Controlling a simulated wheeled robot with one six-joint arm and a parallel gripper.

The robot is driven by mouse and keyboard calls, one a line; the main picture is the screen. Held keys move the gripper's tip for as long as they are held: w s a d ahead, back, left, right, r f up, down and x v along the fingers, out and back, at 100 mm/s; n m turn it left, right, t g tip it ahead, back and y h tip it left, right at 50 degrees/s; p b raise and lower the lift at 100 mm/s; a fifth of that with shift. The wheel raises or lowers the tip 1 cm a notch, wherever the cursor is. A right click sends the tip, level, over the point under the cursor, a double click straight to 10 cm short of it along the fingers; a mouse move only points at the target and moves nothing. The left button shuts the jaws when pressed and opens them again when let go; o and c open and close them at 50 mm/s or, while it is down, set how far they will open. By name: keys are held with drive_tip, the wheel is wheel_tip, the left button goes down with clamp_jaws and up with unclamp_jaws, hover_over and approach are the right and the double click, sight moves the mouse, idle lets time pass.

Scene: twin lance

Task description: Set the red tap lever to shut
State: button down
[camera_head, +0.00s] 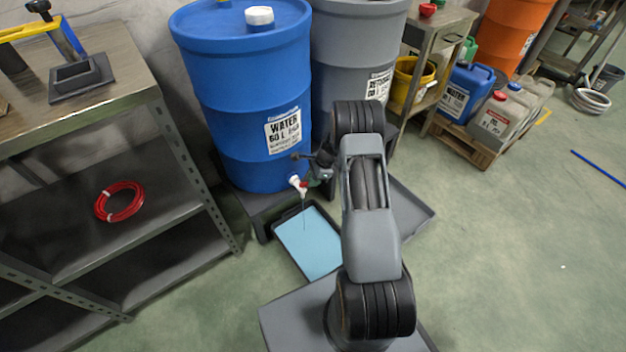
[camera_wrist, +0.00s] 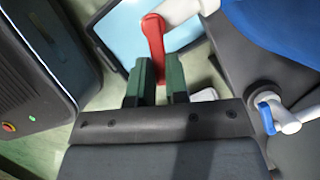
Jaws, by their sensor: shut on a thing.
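The red tap lever (camera_wrist: 153,38) hangs from the white tap (camera_wrist: 182,8) in the wrist view. Its free end lies between the two dark green fingers of my gripper (camera_wrist: 158,78), which is shut on it. In the head view the white tap (camera_head: 295,181) sticks out low on the blue water barrel (camera_head: 245,90). The red lever (camera_head: 303,184) shows small there, with my gripper (camera_head: 312,168) close beside it, partly hidden by my arm. A thin line, like a stream, runs down from the tap to the tray (camera_head: 322,277) of light blue liquid.
A second white tap with a blue lever (camera_wrist: 267,119) is to the right in the wrist view. A grey barrel (camera_head: 352,50) stands beside the blue one. A metal shelf (camera_head: 205,190) is at left. Open floor (camera_head: 520,250) lies at right.

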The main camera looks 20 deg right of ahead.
drive_tip(key=n, duration=0.1)
drive_tip(key=w+n+g, duration=0.1)
drive_tip(key=n, duration=0.1)
drive_tip(key=n+g, duration=0.1)
drive_tip(key=shift+w+n, duration=0.35)
drive_tip(key=shift+n, duration=0.05)
drive_tip(key=c, duration=1.1)
unclamp_jaws()
drive_tip(key=shift+r, duration=0.1)
drive_tip(key=p+v, duration=0.4)
drive_tip(key=v, duration=0.9)
drive_tip(key=shift+d+r, duration=0.15)
drive_tip(key=shift+r, duration=0.15)
